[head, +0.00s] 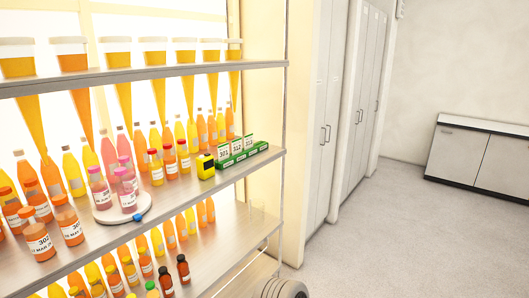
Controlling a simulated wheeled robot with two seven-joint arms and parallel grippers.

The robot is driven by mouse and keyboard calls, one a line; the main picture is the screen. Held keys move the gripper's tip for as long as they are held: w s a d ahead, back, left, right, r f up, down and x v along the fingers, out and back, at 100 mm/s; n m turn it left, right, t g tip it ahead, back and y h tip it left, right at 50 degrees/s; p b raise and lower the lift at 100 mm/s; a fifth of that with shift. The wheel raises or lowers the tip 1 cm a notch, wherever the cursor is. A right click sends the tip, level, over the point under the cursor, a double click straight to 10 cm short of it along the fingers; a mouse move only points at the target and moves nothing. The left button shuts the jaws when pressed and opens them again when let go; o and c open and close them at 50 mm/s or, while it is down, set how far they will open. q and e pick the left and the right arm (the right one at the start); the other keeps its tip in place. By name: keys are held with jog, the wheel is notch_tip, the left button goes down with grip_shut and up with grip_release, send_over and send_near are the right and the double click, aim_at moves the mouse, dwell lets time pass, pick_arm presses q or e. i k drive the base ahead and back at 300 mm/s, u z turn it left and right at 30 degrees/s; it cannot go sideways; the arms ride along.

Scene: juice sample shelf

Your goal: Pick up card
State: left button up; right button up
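Several small white numbered cards stand upright in a green holder (243,157) at the right end of the middle shelf. The front card (223,153) seems to read 301. A second card (236,148) and a third card (248,142) stand behind it along the holder. I cannot tell which card is meant. Neither of my grippers shows in the head view.
A yellow and black device (206,166) stands just left of the holder. A round white plate (122,209) bears pink bottles. Several juice bottles crowd the middle shelf (180,192). A shelf post (284,120) stands at the right end. The floor (390,235) is clear.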

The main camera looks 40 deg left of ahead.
aim_at(223, 150)
jog(key=u, duration=0.7)
jog(key=i, duration=1.4)
jog(key=u, duration=1.2)
